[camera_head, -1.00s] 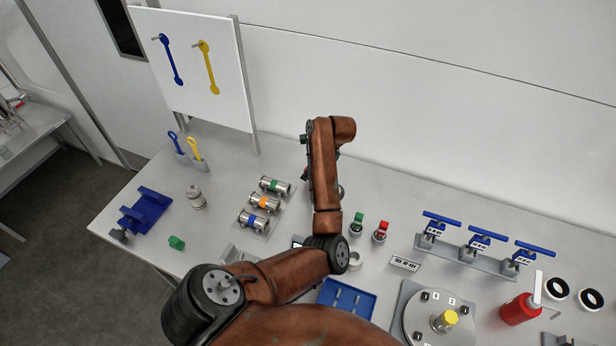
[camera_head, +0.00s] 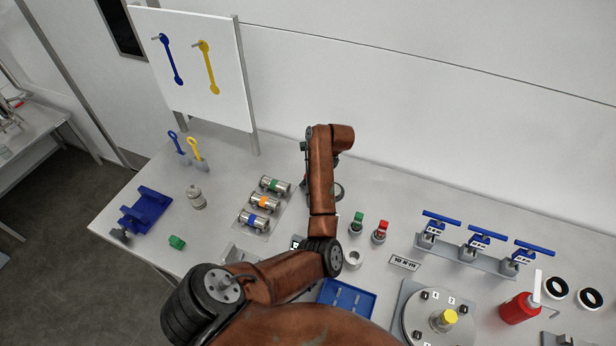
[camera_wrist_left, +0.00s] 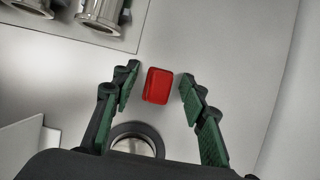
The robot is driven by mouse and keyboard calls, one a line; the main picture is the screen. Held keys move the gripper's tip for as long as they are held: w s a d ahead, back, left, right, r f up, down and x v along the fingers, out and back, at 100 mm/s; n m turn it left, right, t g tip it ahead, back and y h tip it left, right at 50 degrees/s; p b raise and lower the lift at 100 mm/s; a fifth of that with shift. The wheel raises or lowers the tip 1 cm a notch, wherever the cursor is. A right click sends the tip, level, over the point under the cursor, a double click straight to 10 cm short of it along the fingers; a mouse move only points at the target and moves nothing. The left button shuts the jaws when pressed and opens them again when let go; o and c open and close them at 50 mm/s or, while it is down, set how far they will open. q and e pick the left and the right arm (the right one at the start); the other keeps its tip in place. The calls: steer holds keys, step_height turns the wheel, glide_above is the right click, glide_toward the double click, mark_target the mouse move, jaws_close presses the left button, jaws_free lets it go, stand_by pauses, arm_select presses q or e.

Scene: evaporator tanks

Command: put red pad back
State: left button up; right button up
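The red pad (camera_wrist_left: 157,86) is a small rounded red block on the grey tabletop in the left wrist view. My left gripper (camera_wrist_left: 160,75) is open, with its two green-lined fingers on either side of the pad and a visible gap on each side. I cannot tell its height above the table. In the head view my left forearm hides the pad and most of the gripper. My right gripper is not in view.
A dark-rimmed ring (camera_wrist_left: 137,138) lies close to the pad. A blue tray (camera_head: 347,298) is in front.

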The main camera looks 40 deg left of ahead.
arm_select(q)
steer(key=shift+r, duration=0.15)
steer(key=v, duration=1.2)
steer(key=shift+b, duration=0.35)
